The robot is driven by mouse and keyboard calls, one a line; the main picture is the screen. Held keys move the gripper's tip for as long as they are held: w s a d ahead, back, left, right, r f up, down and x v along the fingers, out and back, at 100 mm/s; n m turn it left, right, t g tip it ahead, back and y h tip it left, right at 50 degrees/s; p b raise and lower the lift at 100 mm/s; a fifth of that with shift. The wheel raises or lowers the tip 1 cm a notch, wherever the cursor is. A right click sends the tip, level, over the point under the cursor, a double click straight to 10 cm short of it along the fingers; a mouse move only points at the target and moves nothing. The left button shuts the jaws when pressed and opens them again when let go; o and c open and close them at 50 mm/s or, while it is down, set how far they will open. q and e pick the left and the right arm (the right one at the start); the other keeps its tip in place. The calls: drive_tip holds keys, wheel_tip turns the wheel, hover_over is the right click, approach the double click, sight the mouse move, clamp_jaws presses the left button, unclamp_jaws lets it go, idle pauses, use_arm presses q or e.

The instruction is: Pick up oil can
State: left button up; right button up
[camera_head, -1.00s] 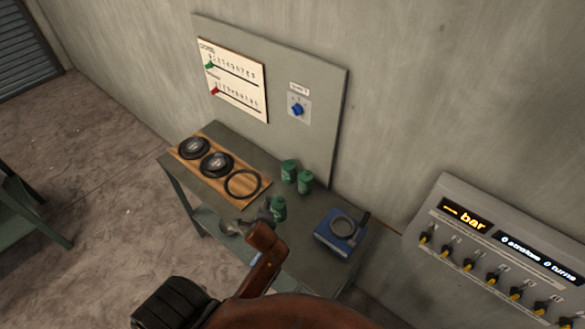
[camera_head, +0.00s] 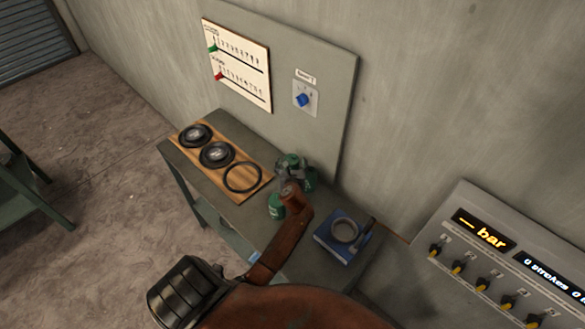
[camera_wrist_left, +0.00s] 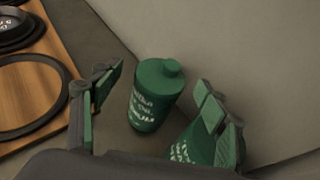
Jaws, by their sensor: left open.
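One green can (camera_wrist_left: 155,95) stands between the spread fingers of my left gripper (camera_wrist_left: 157,88) in the left wrist view, with a gap on both sides. A second can (camera_wrist_left: 188,143) is partly hidden behind the right finger. In the head view my left gripper (camera_head: 290,170) is open over the back cans and partly hides them. A front can (camera_head: 275,208) stands beside my left arm. My right gripper is out of view.
A wooden board (camera_head: 208,168) with black rings lies left of the cans. A blue box (camera_head: 335,246) with a round dish stands to their right. A grey panel (camera_head: 345,95) rises behind the table. A control console (camera_head: 490,240) is at the right.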

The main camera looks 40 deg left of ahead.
sight(292, 160)
use_arm(q)
drive_tip(key=x, duration=0.3)
drive_tip(key=shift+w, duration=0.1)
drive_tip(key=shift+c, duration=0.4)
drive_tip(key=shift+d, duration=0.1)
drive_tip(key=c, duration=0.6)
clamp_jaws()
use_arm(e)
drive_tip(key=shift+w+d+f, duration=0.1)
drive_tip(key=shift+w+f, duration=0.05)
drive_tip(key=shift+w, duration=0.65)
use_arm(q)
drive_tip(key=shift+r, duration=0.1)
